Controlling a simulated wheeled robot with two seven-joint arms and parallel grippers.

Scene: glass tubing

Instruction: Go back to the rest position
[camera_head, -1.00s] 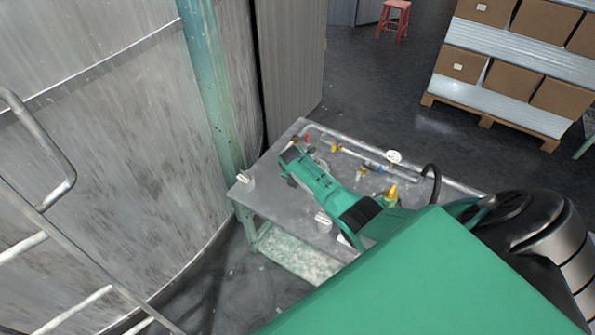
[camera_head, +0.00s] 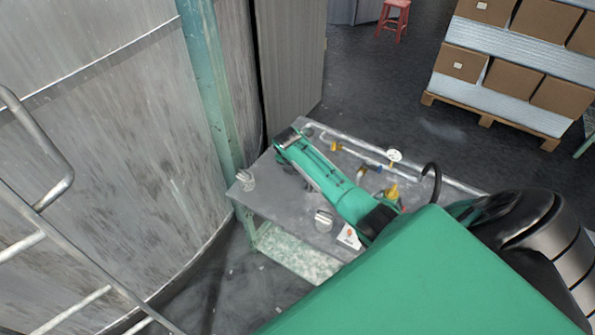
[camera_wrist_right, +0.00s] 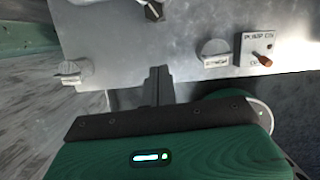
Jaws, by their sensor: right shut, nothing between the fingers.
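My right arm reaches from the lower right over the metal table (camera_head: 290,205), its green end near the table's back left part. My right gripper (camera_wrist_right: 158,82) shows in the right wrist view, with its dark fingers together and nothing between them. In that view the fingers are in front of the table's edge, but their height above it is hard to tell. In the head view the fingers are hidden or too small to make out. My left gripper is in neither view.
A silvery round piece (camera_head: 324,221) and a white switch plate (camera_head: 349,237) lie near the table's front edge; another piece (camera_head: 245,180) is at its left corner. Tubing with brass fittings and a gauge (camera_head: 394,156) runs along the back. A large tank (camera_head: 110,150) stands left.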

